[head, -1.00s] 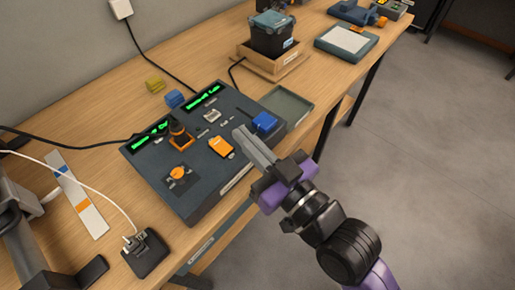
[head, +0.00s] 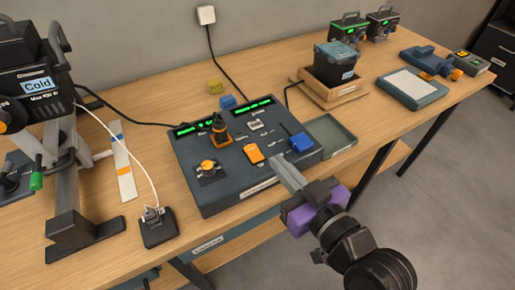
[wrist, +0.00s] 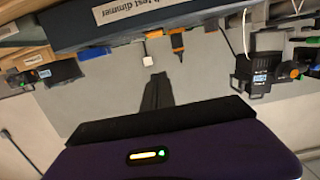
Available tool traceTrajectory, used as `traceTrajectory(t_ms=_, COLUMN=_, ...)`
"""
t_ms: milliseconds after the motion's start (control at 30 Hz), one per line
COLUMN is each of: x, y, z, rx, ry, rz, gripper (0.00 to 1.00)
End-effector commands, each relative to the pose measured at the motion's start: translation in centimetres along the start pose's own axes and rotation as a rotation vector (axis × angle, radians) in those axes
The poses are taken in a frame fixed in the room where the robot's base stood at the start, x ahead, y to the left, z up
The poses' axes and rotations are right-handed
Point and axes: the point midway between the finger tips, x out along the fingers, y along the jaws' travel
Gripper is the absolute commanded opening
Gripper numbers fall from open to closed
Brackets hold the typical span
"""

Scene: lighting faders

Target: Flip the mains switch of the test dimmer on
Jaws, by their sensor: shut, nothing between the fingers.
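The test dimmer (head: 225,188) is a dark slate box on the bench, with two green-lit displays at its back. Its top carries an orange rocker-like part (head: 253,152), a round orange knob (head: 208,166), a black-and-orange upright part (head: 220,131) and a blue block (head: 300,142). Which part is the mains switch cannot be read. My gripper (head: 279,162) is shut and empty, its fingers pointing at the dimmer's front right edge, near the blue block. Whether it touches is unclear. The wrist view shows the label "test dimmer" (wrist: 140,8) on the box and my closed fingers (wrist: 158,82).
A heat press-like machine marked "Cold" (head: 38,85) stands at left. A black socket box (head: 158,228) with a white cable lies front left. Floor in front is free.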

Motion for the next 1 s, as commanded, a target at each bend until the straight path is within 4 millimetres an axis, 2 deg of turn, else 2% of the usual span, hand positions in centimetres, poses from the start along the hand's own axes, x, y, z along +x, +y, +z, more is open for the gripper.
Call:
traceTrajectory(t_ms=533, x=9.9, y=-0.2, z=-0.3, rx=0.001, ry=0.001, rz=-0.003, gripper=0.0)
traceTrajectory(t_ms=600, x=9.8, y=-0.1, z=1.5, rx=0.0, ry=-0.005, rz=-0.002, gripper=0.0)
traceTrajectory(t_ms=700, x=10.1, y=-0.1, z=2.7, rx=0.001, ry=-0.003, rz=-0.001, gripper=0.0)
traceTrajectory(t_ms=1000, x=10.4, y=0.0, z=3.9, rx=-0.001, ry=0.001, rz=0.0, gripper=0.0)
